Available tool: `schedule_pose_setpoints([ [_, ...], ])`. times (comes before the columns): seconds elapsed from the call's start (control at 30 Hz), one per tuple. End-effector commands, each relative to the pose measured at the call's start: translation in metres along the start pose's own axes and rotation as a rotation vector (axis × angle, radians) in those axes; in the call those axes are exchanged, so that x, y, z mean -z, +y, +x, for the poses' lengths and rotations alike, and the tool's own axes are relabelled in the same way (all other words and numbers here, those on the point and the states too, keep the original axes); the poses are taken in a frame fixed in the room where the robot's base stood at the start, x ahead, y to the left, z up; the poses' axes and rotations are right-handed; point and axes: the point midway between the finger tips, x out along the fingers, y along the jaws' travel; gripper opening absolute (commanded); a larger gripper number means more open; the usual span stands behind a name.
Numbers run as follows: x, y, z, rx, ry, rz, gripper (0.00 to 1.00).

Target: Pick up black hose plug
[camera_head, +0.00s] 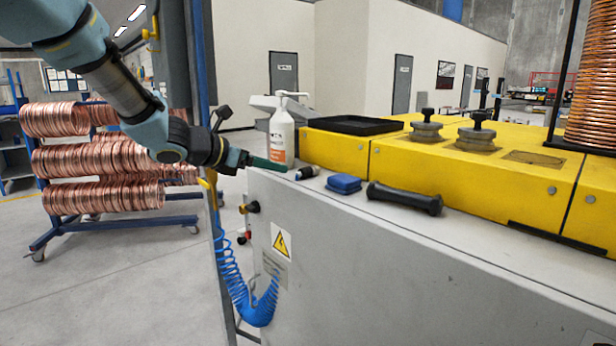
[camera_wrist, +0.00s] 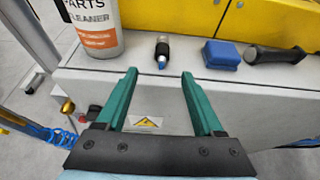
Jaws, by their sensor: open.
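The black hose plug (camera_head: 306,172) is a small dark cylinder with a lighter metal and blue end. It lies on the grey cabinet's top near the front edge, and it also shows in the wrist view (camera_wrist: 162,50) with its blue end toward me. My gripper (camera_head: 270,164) has green fingers and is open and empty. In the wrist view the two fingertips (camera_wrist: 160,74) are spread apart, with the plug seen beyond the gap between them. The gripper is to the left of the plug in the head view, apart from it.
A white cleaner bottle (camera_head: 282,135) stands close to the plug. A blue folded cloth (camera_head: 344,183) and a black handled tool (camera_head: 404,198) lie to the right. The yellow machine housing (camera_head: 335,150) rises behind. A blue coiled hose (camera_head: 240,290) hangs before the grey cabinet (camera_head: 400,270).

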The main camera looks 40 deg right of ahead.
Motion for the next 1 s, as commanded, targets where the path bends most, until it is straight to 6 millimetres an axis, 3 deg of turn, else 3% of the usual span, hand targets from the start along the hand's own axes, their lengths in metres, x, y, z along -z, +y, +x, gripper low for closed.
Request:
schedule_pose_setpoints([
  [0.2, -0.001, -0.001, 0.033, 0.002, 0.002, 0.0, 0.69],
  [0.43, -0.002, -0.002, 0.049, 0.001, 0.004, 0.002, 0.69],
  [0.7, -0.003, -0.005, 0.086, 0.001, 0.005, 0.002, 0.69],
  [1.0, -0.002, -0.004, 0.094, -0.001, 0.004, 0.004, 0.69],
])
